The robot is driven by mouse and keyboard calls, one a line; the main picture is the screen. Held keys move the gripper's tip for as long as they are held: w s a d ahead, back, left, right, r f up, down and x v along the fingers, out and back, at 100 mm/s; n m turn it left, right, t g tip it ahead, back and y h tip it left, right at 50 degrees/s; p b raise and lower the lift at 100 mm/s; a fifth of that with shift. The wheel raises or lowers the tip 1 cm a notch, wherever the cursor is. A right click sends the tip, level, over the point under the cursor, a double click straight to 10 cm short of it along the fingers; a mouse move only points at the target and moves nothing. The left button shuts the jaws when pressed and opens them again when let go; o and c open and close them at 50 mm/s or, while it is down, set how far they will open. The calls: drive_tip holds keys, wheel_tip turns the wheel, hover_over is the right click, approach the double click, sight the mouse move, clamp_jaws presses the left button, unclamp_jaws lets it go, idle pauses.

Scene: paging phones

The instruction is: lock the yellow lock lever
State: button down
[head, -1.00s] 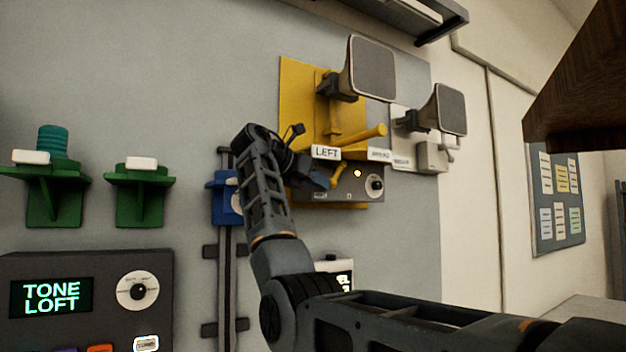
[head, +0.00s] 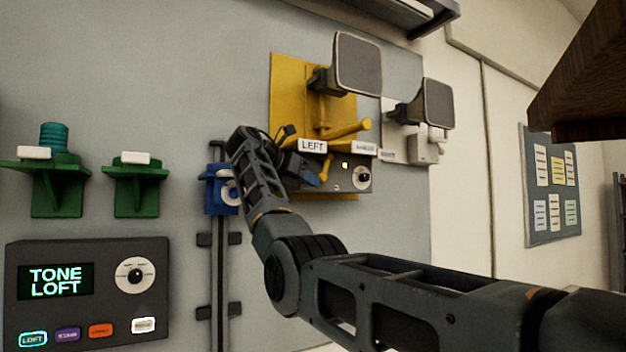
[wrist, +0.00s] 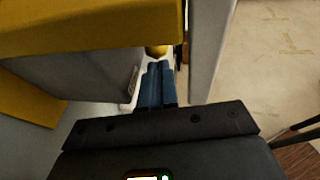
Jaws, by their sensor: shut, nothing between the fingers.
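A yellow panel (head: 287,95) with a horn speaker (head: 358,64) is on the grey wall. A thick yellow bar (head: 346,130) sticks out above a "LEFT" label (head: 312,146). A smaller yellow lever (head: 326,169) slants down in front of the grey control box (head: 350,181) below. My gripper (head: 318,178) is shut and empty, just left of this small lever. In the wrist view my blue fingers (wrist: 157,84) are together, and a rounded yellow end (wrist: 156,51) shows just beyond their tips. I cannot tell whether they touch.
The grey box has a lit lamp (head: 345,165) and a knob (head: 362,177). A blue bracket (head: 213,196) on a vertical rail stands left of my wrist. Green brackets (head: 140,196) and the "TONE LOFT" unit (head: 88,300) are farther left. A second horn (head: 437,103) is at right.

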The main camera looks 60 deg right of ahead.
drive_tip(key=shift+r, duration=0.1)
drive_tip(key=shift+r, duration=0.75)
drive_tip(key=b+v, duration=0.1)
drive_tip(key=v, duration=0.6)
drive_tip(key=shift+w+a+b, duration=0.2)
drive_tip(key=shift+a+b, duration=0.15)
